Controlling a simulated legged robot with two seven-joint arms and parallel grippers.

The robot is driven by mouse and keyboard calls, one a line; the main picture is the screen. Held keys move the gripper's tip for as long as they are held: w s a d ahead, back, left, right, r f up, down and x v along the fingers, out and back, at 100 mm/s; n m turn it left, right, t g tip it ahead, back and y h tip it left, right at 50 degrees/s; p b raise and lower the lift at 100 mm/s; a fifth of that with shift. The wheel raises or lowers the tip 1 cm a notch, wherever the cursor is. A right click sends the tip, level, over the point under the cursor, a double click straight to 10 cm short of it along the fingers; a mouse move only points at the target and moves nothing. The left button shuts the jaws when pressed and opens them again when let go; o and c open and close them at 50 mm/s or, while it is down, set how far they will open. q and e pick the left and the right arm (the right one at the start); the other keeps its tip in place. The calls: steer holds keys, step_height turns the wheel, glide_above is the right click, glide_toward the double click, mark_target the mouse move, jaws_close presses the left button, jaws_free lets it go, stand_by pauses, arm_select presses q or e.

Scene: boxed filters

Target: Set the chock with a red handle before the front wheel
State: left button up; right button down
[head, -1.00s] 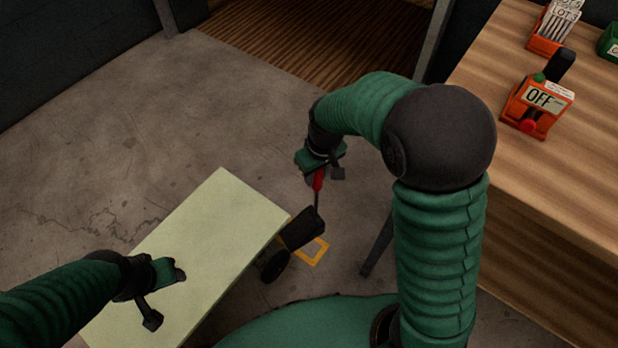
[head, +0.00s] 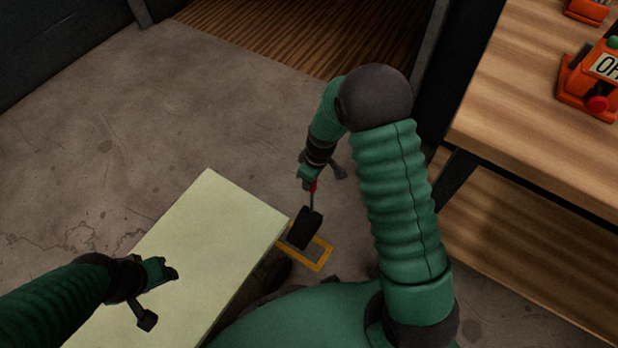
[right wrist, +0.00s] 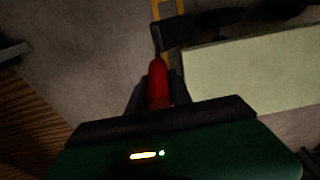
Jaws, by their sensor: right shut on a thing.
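The chock (head: 304,229) is a black block on a thin rod with a red handle (head: 313,187). My right gripper (head: 309,180) is shut on the red handle, which also shows in the right wrist view (right wrist: 157,84). A dark wheel (head: 275,272) shows partly beside the pale cart (head: 205,240), mostly hidden. My left gripper (head: 170,272) is over the cart top; its fingers are too small to judge.
A wooden bench (head: 530,90) stands at the right, with an orange device (head: 590,85) on it and a dark leg below. Bare concrete floor (head: 120,120) lies behind and left of the cart. A brown ribbed surface (head: 310,30) lies at the back.

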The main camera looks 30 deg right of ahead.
steer(key=shift+r, duration=0.1)
steer(key=shift+p, duration=0.3)
steer(key=shift+f+b, duration=4)
steer(key=shift+f, duration=2.75)
steer(key=shift+s+a+r+p, duration=0.2)
steer(key=shift+s+a+p, duration=0.35)
steer(key=shift+a, duration=0.35)
steer(key=shift+s+a+f+p, duration=0.1)
steer(key=shift+s+a+p, duration=0.25)
steer(key=shift+s+a, duration=0.45)
steer(key=shift+s+a+f+p, duration=0.1)
steer(key=shift+s+a+p, duration=0.25)
steer(key=shift+a, duration=0.8)
steer(key=c, duration=1.1)
jaws_free()
